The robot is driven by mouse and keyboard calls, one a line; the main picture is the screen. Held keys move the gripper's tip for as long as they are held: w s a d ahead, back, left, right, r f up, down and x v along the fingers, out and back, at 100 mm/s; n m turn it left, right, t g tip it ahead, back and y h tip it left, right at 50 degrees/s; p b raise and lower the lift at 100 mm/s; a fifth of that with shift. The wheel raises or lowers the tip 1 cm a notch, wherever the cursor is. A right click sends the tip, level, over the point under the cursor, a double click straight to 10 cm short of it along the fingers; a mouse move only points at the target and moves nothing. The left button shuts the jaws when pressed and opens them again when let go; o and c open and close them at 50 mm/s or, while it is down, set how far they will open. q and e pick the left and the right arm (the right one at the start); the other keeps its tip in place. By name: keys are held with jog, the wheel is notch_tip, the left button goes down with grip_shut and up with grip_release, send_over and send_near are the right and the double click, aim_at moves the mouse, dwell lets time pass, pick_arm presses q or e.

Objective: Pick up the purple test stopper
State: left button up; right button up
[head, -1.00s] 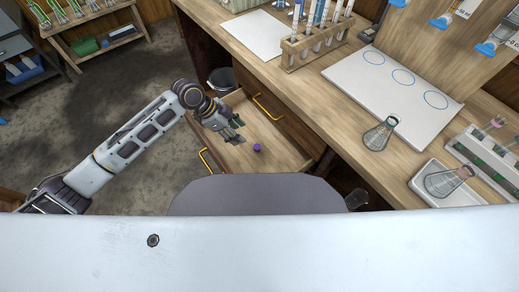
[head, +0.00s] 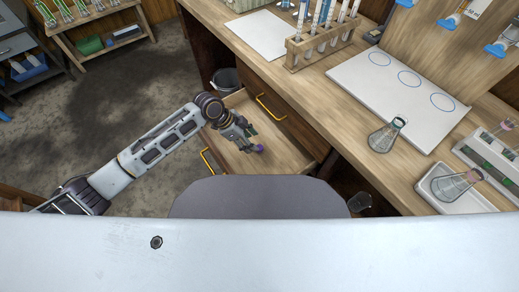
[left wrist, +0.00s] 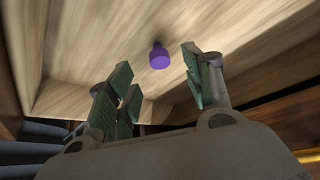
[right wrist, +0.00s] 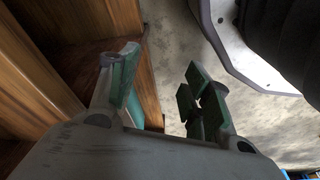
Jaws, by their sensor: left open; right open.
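The purple test stopper (head: 260,148) lies on the light wooden floor of an open drawer (head: 285,152). In the left wrist view the stopper (left wrist: 159,56) shows ahead of the fingertips, between the lines of the two fingers. My left gripper (head: 253,145) is over the drawer, right beside the stopper in the head view. It is open with green finger pads, and it is empty; I cannot tell whether it touches the stopper. My right gripper (right wrist: 160,85) is open and empty in the right wrist view, near brown wooden furniture; it is not seen in the head view.
The drawer has a yellow handle (head: 207,163) on its front. The workbench at right bears a test tube rack (head: 318,48), a flask (head: 386,136), a white board with blue circles (head: 395,85) and a tray with a flask (head: 452,187). A dark bucket (head: 226,79) stands behind the drawer.

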aim_at(260, 147)
pick_arm(q)
jog(key=shift+x, duration=0.8)
pick_arm(e)
jog(key=shift+a+r, duration=0.15)
jog(key=shift+r, duration=0.25)
pick_arm(q)
jog(key=shift+d+f, duration=0.2)
jog(key=shift+f, duration=0.05)
jog(key=shift+d+f+b, duration=0.15)
jog(key=shift+f+b, duration=0.05)
jog(key=shift+b, duration=0.1)
jog(key=shift+b+x, duration=0.3)
jog(key=shift+x, duration=1.75)
pick_arm(e)
jog(key=shift+w+a+r, duration=0.1)
jog(key=shift+a+r, duration=0.1)
jog(key=shift+r, duration=0.5)
jog(key=shift+w+a+r, duration=0.1)
jog(key=shift+a+r, duration=0.05)
jog(key=shift+r, duration=0.6)
jog(key=shift+w+a+r, duration=0.1)
jog(key=shift+a+r, duration=0.1)
jog(key=shift+r, duration=0.5)
pick_arm(q)
jog(key=shift+d, duration=0.1)
jog(key=shift+c, duration=0.2)
jog(key=c, duration=0.8)
